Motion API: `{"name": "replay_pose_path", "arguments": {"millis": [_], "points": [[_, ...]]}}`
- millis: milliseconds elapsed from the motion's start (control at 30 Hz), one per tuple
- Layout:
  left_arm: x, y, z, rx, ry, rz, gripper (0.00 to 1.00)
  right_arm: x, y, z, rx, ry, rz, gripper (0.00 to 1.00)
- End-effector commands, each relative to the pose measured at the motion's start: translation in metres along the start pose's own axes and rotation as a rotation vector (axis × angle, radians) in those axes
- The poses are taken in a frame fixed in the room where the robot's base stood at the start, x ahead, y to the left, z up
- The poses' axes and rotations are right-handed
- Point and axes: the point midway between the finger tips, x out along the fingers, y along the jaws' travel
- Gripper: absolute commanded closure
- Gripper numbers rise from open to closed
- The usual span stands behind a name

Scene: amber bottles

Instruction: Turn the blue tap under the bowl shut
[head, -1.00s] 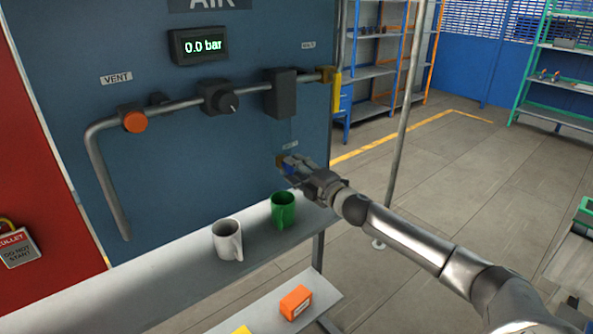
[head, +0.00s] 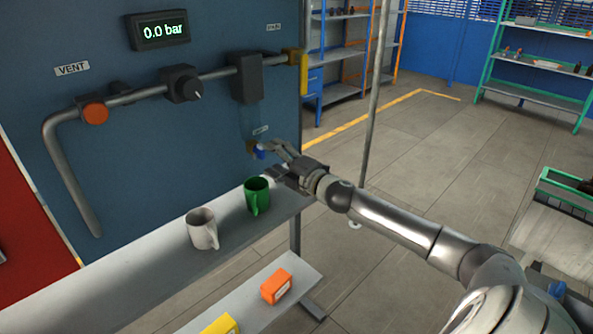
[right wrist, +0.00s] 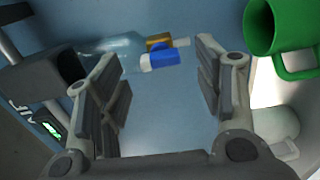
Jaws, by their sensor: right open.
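The tap (head: 261,152) has a blue handle and a brass-coloured body, low on the blue panel behind the green mug. It also shows in the right wrist view (right wrist: 160,61), where the blue handle has a pale end at the left. A clear bowl (right wrist: 116,50) shows faintly beside it. My right gripper (head: 273,160) is open, its fingers spread at the tap. In the right wrist view the tap appears between the tips of the right gripper (right wrist: 157,66), with no clear contact. I cannot tell the handle's turn position. My left gripper is out of view.
A green mug (head: 257,193) and a white mug (head: 201,229) stand on the grey shelf (head: 130,262) just below the tap. The green mug is close to my right gripper. An orange box (head: 277,286) lies lower. A thin post (head: 375,110) stands behind my arm.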

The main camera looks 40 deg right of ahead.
Motion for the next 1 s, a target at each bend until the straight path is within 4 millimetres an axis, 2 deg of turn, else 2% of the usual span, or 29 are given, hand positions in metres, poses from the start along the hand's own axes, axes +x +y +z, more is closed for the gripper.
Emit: {"name": "replay_pose_path", "arguments": {"millis": [600,800,1000], "points": [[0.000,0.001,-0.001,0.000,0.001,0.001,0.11,-0.067,-0.002,0.000,0.003,-0.001,-0.003,0.39],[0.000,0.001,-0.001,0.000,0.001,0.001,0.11,-0.082,-0.002,0.000,0.003,-0.001,-0.002,0.39],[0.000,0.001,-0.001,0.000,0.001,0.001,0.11,-0.088,0.000,0.001,0.002,-0.002,0.000,0.39]]}}
